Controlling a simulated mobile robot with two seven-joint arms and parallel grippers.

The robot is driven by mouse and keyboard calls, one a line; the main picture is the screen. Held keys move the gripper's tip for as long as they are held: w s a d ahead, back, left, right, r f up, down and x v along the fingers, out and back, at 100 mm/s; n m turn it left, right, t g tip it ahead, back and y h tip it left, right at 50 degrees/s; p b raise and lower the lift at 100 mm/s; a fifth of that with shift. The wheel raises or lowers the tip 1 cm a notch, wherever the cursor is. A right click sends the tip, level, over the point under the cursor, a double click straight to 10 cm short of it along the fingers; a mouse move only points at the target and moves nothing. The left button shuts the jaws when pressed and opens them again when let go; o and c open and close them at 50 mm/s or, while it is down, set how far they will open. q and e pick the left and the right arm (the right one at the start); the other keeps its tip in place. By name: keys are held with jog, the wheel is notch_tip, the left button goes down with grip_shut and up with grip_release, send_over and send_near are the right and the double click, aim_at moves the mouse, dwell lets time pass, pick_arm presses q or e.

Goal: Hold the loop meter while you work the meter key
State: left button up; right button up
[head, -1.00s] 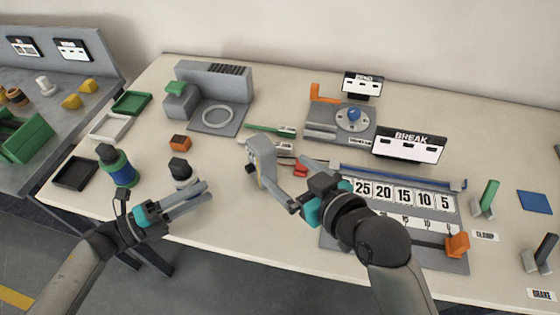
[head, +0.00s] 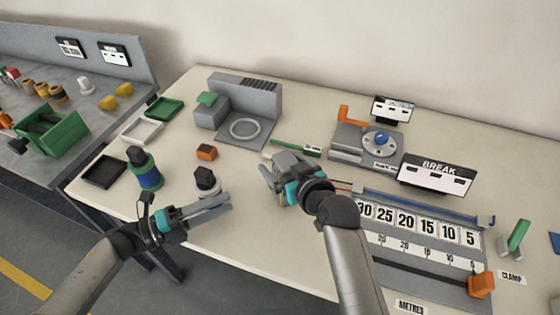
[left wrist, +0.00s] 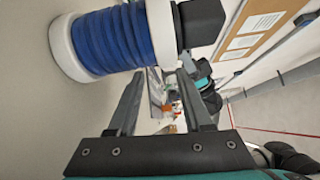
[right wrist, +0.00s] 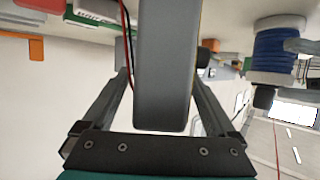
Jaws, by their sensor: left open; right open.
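The loop meter, a grey rounded block (right wrist: 162,70), fills the middle of the right wrist view. It stands between the spread fingers of my right gripper (head: 278,172), which is open around it. A black knob (right wrist: 203,58) shows beside the block, partly behind a finger; I cannot tell if it is the meter key. In the head view the right gripper mostly hides the meter. My left gripper (head: 228,203) is open and empty, in front of a black-topped white piece (head: 206,180). A blue-wound spool with white flanges (left wrist: 105,42) is close in the left wrist view.
An orange block (head: 207,152) lies behind the black-topped piece. The table's front edge is clear between the grippers.

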jog(key=shift+w+a+f, duration=0.25)
jog(key=shift+w+a, duration=0.05)
jog(key=shift+w, duration=0.3)
jog(key=shift+c, duration=0.4)
grip_shut()
dwell(1.0)
pick_arm(q)
grip_shut()
dwell(1.5)
